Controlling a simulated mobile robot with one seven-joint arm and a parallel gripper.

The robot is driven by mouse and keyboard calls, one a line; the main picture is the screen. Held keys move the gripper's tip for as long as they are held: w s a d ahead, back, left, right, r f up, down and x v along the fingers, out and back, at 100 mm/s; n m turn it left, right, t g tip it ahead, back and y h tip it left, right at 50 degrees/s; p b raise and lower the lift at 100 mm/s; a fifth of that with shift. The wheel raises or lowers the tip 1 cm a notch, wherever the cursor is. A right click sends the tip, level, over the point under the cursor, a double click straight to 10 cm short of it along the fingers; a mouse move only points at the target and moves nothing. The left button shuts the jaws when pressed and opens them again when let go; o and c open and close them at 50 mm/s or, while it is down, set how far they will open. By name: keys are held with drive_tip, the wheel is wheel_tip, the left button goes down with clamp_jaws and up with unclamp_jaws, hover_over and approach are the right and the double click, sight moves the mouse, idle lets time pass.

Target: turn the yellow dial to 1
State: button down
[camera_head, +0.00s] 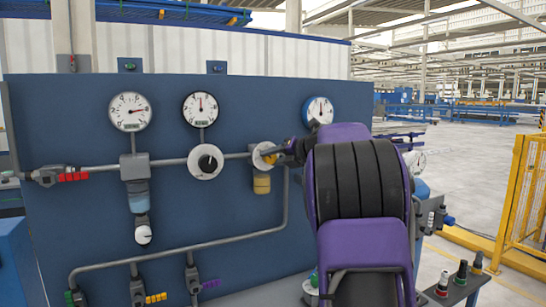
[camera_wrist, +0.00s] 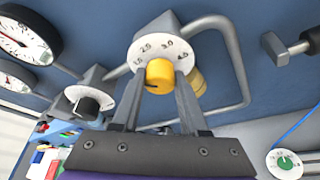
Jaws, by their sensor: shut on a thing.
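In the head view my gripper (camera_head: 277,154) reaches in from the right and partly hides the dial's plate (camera_head: 261,150).
On the blue panel (camera_head: 90,215), a black dial (camera_head: 207,163) sits left of the gripper, with gauges (camera_head: 130,111) above. Grey pipes (camera_head: 180,242) run close around. A yellow bowl (camera_head: 262,184) hangs just below. A green dial (camera_wrist: 284,161) lies lower right in the wrist view.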

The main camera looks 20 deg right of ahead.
drive_tip(key=shift+n, duration=0.4)
idle(0.3)
drive_tip(key=shift+c, duration=2.2)
unclamp_jaws()
drive_tip(key=v, duration=1.7)
drive_tip(key=shift+s+r, duration=0.2)
drive_tip(key=shift+r, duration=0.05)
drive_tip(key=shift+a, duration=0.2)
